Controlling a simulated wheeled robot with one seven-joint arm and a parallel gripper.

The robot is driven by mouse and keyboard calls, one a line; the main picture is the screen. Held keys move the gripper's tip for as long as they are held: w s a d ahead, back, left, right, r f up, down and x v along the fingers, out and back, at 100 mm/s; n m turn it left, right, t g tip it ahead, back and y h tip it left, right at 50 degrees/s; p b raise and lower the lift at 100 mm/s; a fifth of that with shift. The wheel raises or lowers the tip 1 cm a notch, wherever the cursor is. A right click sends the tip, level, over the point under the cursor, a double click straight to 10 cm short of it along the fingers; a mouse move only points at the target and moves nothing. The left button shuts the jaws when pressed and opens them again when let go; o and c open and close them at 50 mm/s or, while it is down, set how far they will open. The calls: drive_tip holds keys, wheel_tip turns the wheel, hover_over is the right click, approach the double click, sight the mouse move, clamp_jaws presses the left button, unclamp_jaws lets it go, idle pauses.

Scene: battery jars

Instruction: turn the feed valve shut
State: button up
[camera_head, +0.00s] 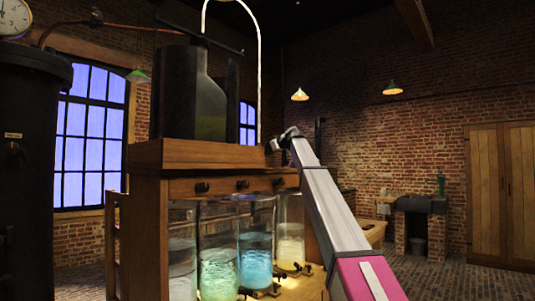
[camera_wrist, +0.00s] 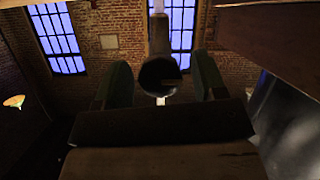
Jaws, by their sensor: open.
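My gripper (camera_head: 275,146) is by the right end of the wooden shelf, above the glass jars. In the wrist view its two greenish fingers (camera_wrist: 161,82) stand wide apart with a gap between them, so it is open. A dark round form (camera_wrist: 159,73) with a grey upright above it shows between the fingers; I cannot tell whether it is a valve or how far off it is. Three dark knobs sit along the shelf front: left (camera_head: 202,187), middle (camera_head: 242,184) and right (camera_head: 279,182). I cannot tell which fitting is the feed valve, nor how it is set.
The wooden shelf (camera_head: 215,154) carries a dark tank (camera_head: 182,95). Below are several jars, one with blue liquid (camera_head: 255,258). A dark cylinder with a gauge (camera_head: 14,17) stands at left. In the wrist view a wooden beam (camera_wrist: 275,32) and glass (camera_wrist: 292,125) are close at right.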

drive_tip(key=shift+w+a+f, duration=0.1)
drive_tip(key=shift+w+a, duration=0.05)
drive_tip(key=shift+a, duration=0.1)
drive_tip(key=shift+c, duration=0.3)
drive_tip(key=c, duration=0.8)
drive_tip(key=shift+c, duration=0.2)
